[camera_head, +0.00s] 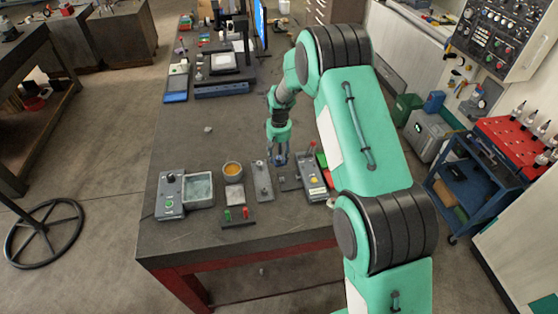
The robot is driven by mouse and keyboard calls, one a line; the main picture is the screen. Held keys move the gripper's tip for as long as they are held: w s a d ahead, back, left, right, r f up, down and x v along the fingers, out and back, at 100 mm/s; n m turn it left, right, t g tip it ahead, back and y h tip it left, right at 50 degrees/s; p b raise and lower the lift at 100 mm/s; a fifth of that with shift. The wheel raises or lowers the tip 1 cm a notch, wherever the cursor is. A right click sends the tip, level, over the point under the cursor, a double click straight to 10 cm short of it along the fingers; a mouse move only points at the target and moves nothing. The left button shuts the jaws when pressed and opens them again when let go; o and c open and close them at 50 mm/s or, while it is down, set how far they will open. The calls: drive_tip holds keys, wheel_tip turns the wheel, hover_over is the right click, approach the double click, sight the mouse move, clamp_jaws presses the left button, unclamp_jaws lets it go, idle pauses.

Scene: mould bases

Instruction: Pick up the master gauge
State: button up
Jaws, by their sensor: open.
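My gripper (279,159) hangs over the near part of the dark table, with its fingers pointing down and apart. Nothing shows between them. I cannot tell for sure which small part is the master gauge. A grey metal plate with a small raised piece (262,182) lies just left of and nearer than the gripper. A small dark part (289,184) lies below the gripper, to the right of that plate. A grey box with a yellow button (313,182) is to its right. My arm hides part of the table's right side.
A cup with orange contents (232,170), a control box (170,195), a pale tray (199,188) and a small stand with green and red pieces (237,215) stand on the left. The table middle (220,120) is mostly clear. A blue cart (470,185) stands at right.

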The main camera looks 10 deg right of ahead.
drive_tip(key=shift+f, duration=0.5)
clamp_jaws()
